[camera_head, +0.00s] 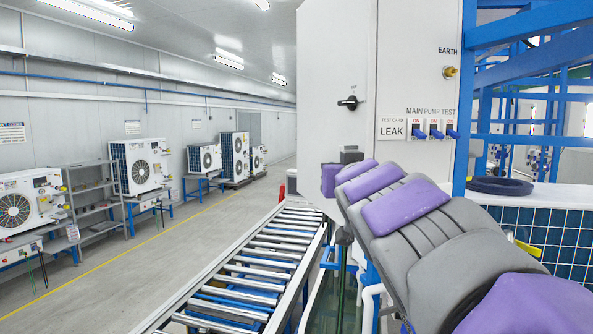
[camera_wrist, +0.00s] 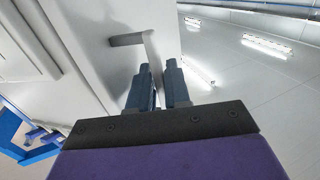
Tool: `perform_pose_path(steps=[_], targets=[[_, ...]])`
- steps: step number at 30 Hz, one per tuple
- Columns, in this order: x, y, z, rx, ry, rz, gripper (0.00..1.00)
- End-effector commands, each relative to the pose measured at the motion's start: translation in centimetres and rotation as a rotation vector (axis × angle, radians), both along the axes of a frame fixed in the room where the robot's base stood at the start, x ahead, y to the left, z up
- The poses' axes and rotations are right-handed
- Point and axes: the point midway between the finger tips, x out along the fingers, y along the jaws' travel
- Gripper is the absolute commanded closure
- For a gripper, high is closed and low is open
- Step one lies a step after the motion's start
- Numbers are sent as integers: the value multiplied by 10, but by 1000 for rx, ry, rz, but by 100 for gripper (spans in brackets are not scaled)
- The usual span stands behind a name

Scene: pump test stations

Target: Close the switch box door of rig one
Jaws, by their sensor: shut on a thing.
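The white switch box door (camera_head: 330,60) stands left of the labelled switch panel, with a black rotary knob (camera_head: 349,103) on its face. I cannot tell exactly how far it stands open. My gripper (camera_head: 347,157) is at the lower part of this door, below the knob, partly hidden by my own purple and grey arm. In the wrist view my gripper's two blue fingers (camera_wrist: 157,85) are shut on the end of a grey bent handle (camera_wrist: 128,39), which joins the white door surface (camera_wrist: 90,25).
The switch panel (camera_head: 417,70) carries several blue switches (camera_head: 436,134) and an earth terminal. A blue frame (camera_head: 530,27) stands close on the right. A roller conveyor (camera_head: 260,265) runs below the door. The floor aisle (camera_head: 165,250) at left is clear.

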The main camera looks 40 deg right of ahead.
Motion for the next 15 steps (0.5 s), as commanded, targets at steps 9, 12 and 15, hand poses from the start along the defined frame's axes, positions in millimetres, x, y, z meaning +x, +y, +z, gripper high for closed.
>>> perform_pose_path(steps=[9, 12, 15], targets=[[-5, -8, 2, -3, -4, -2, 100], [-5, -8, 2, -3, -4, -3, 100], [-5, -9, 2, -3, -4, -3, 100]])
